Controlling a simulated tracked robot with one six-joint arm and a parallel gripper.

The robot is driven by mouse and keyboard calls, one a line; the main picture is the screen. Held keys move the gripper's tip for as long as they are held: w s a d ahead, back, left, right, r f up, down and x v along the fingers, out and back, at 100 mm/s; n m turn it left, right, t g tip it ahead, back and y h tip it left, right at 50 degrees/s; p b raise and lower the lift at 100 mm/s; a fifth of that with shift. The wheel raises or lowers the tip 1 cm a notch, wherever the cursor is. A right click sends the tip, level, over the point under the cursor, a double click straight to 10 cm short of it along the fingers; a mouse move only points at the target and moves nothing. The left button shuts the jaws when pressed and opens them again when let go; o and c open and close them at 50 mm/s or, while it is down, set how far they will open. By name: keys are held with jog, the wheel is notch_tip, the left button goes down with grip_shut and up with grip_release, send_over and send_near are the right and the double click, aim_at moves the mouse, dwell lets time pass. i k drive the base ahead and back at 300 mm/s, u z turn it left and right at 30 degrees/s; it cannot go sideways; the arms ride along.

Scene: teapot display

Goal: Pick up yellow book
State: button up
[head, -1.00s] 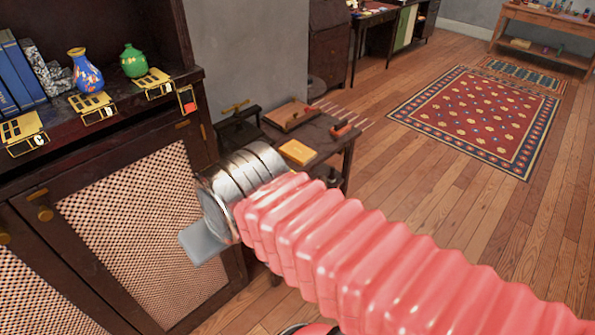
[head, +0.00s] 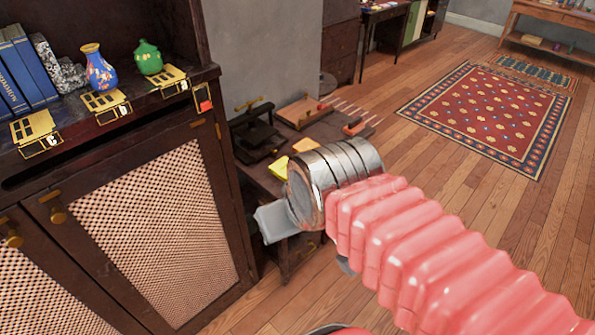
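The yellow book lies on a low dark table beside the cabinet in the head view. My gripper's metal wrist covers part of this area, leaving an orange-yellow patch (head: 305,144) and a brighter yellow patch (head: 279,170) beside it. I cannot tell whether both patches belong to the book. My gripper (head: 276,222) shows as a pale grey finger in front of the table's left side, near the cabinet. Nothing is seen held in it. Its finger gap is not clear, so I cannot tell whether it is open or shut.
A dark cabinet (head: 170,235) stands close on the left, with blue books (head: 22,70), a blue vase (head: 99,68) and a green pot (head: 148,57) on its shelf. A black press (head: 256,130) and wooden board (head: 304,112) share the low table (head: 335,128). Floor is free to the right.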

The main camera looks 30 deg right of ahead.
aim_at(278, 169)
jog(key=u, duration=0.05)
jog(key=i, duration=0.95)
jog(key=z, duration=0.05)
